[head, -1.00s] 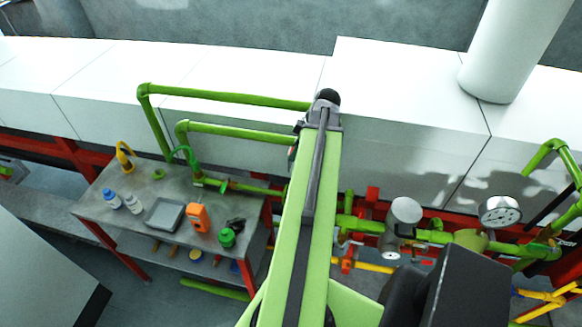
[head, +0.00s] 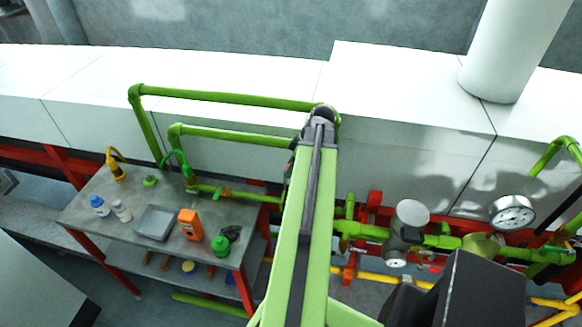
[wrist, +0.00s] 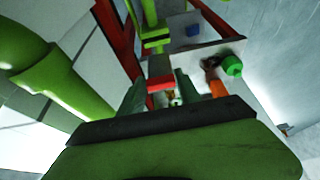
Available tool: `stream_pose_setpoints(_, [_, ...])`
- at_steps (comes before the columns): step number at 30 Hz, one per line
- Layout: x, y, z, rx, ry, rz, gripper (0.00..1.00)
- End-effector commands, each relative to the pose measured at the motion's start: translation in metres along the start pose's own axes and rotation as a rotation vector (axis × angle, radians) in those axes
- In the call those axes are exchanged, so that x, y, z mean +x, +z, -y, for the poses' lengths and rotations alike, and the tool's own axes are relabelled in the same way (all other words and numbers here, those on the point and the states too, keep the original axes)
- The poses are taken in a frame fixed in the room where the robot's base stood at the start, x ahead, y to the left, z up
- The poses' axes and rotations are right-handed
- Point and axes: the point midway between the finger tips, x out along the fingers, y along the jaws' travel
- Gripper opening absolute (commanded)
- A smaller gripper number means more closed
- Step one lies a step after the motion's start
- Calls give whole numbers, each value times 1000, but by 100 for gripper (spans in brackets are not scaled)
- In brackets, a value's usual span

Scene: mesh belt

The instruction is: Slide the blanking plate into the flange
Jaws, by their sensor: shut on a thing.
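My gripper (wrist: 160,97) shows in the wrist view, with its two green fingers closed on a small red piece (wrist: 160,86). This looks to be the blanking plate, mostly hidden between the fingers. In the head view my arm's end covers the gripper and the plate. The green pipework (head: 365,230) runs behind my arm at the height of the red rack. I cannot pick out the flange for certain in either view; my arm may hide it.
A pressure gauge (head: 512,212) and grey valve body (head: 405,228) stand right of my arm. White panels (head: 420,100) stand behind.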

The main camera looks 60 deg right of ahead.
Motion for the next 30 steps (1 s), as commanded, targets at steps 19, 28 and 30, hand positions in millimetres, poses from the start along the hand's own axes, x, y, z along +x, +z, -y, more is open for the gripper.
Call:
stream_pose_setpoints(19, [51,20,0,-1,0,0,0])
stream_pose_setpoints(28, [50,20,0,-1,0,0,0])
stream_pose_setpoints(30, [50,20,0,-1,0,0,0])
